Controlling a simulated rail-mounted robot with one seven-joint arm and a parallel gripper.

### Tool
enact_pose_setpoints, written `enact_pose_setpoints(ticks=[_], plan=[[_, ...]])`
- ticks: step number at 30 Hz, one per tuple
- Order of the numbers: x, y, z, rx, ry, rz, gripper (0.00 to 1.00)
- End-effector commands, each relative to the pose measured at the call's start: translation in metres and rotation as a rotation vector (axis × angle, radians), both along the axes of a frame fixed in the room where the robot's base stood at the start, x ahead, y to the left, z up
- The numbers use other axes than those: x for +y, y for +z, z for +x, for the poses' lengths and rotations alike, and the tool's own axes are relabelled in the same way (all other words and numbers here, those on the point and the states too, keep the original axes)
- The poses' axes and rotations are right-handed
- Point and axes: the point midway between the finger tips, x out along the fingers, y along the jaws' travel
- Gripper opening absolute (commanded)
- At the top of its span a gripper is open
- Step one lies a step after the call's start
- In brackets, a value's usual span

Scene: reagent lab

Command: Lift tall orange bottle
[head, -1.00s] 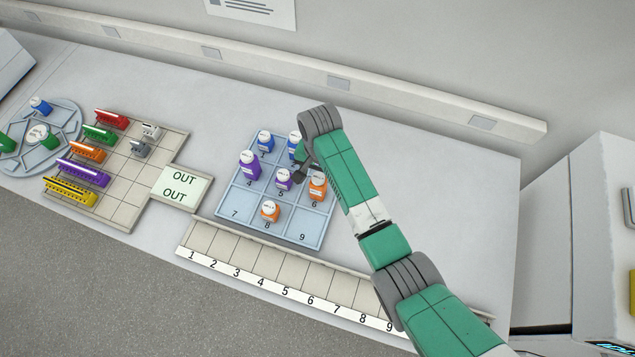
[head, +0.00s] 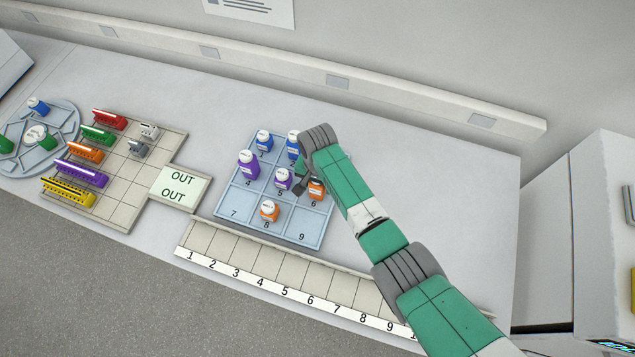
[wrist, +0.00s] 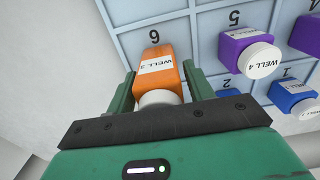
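The tall orange bottle (head: 316,190) with a white cap stands in cell 6 of the pale blue rack (head: 233,213). In the wrist view the orange bottle (wrist: 156,72) is between the two green fingers of my gripper (wrist: 160,80), with its white cap toward the palm. The fingers flank the bottle with narrow gaps visible, so my gripper looks open around it. In the head view my gripper (head: 304,180) is at the bottle's left side, partly hidden by my arm. A shorter orange bottle (head: 269,211) stands in cell 8.
A short purple bottle (head: 283,179) stands in cell 5, close to my gripper, and a tall purple one (head: 249,164) in cell 4. Blue bottles (head: 264,141) are in the back row. Cells 7 and 9 are empty. A numbered strip (head: 270,268) lies in front.

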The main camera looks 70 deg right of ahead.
Motion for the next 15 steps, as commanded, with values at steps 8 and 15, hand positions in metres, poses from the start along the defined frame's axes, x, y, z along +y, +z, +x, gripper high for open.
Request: enact_pose_setpoints(ticks=[8,15], plan=[[0.0000,0.0003,0.0001,0.000,0.000,0.000,0.15],[0.0000,0.0041,0.0004,-0.001,0.000,0.000,0.15]])
